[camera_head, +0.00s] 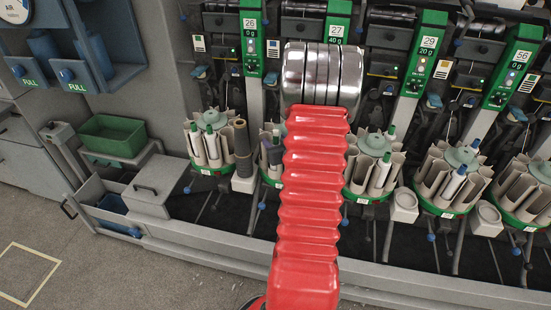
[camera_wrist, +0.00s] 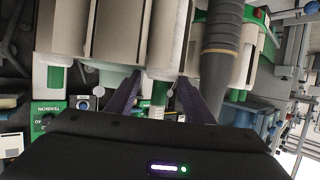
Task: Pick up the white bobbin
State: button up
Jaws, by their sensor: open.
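In the wrist view, the two dark fingers of my gripper (camera_wrist: 160,98) are apart. A white bobbin (camera_wrist: 160,70) with a green end stands between them, among the pale pockets of a round magazine (camera_wrist: 112,30). I cannot tell whether either finger touches it. In the camera_head view my red sleeved arm hides my gripper and most of that magazine. Other white bobbins show there in the left magazine (camera_head: 212,147) and in the right one (camera_head: 455,184).
A dark grey pipe (camera_wrist: 220,50) stands close beside my gripper; it also shows in the camera_head view (camera_head: 242,148). Green-ringed magazines line the winder, with numbered panels (camera_head: 420,60) above. A green tray (camera_head: 112,135) is at the left. Floor at lower left is clear.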

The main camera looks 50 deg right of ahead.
dwell(0.4)
jog(key=c, duration=0.7)
jog(key=shift+r, duration=0.15)
jog(key=shift+c, duration=0.2)
notch_tip(320, 180, up, 18)
dwell(0.4)
dwell(0.5)
